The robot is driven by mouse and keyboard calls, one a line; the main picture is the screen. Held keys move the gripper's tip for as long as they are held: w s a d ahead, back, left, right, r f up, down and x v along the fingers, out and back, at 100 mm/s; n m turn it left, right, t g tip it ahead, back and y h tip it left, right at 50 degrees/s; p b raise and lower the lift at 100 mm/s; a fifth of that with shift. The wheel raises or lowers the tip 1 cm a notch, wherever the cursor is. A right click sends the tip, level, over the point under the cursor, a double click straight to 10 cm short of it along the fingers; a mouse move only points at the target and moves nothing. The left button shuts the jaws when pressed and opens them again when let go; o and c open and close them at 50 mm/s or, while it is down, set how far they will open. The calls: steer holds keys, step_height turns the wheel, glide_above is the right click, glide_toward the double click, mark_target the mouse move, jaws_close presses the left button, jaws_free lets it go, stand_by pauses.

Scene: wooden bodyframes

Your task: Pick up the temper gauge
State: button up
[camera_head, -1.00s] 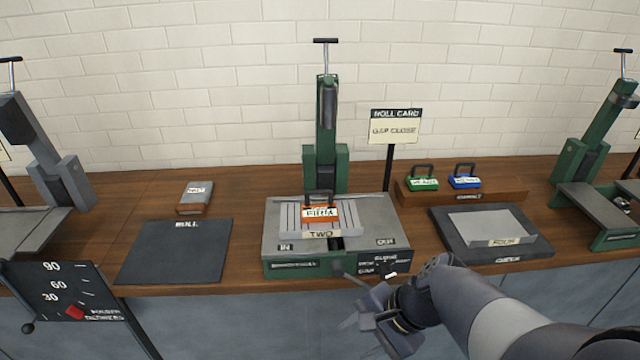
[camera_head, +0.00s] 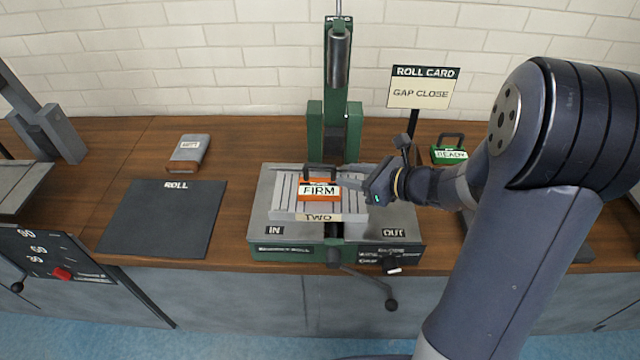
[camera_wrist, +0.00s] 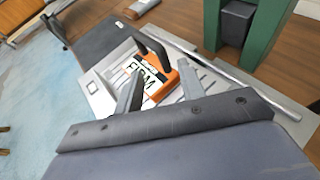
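The orange gauge labelled FIRM (camera_head: 319,191), which I take for the temper gauge, stands with its black handle up on the grey slab marked TWO (camera_head: 290,212). The slab lies on the green and grey roller machine's bed (camera_head: 262,232). My gripper (camera_head: 343,186) is just right of the gauge, pointing left at it. In the wrist view the orange gauge (camera_wrist: 163,86) shows ahead of and between the two spread fingertips (camera_wrist: 160,74). The gripper is open and holds nothing. I cannot tell whether a finger touches the gauge.
The machine's green column (camera_head: 338,100) rises behind the slab. A green READY gauge (camera_head: 449,155) stands at the back right, partly behind my arm. A dark ROLL mat (camera_head: 165,220) and a small grey-brown block (camera_head: 189,152) lie left. A ROLL CARD sign (camera_head: 422,88) stands behind.

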mark_target(333, 180)
steer(key=shift+w+p+x, duration=0.25)
steer(key=shift+p+x, duration=0.2)
steer(key=shift+x, duration=2.7)
steer(key=shift+d, duration=0.2)
steer(key=shift+c, duration=0.6)
jaws_close()
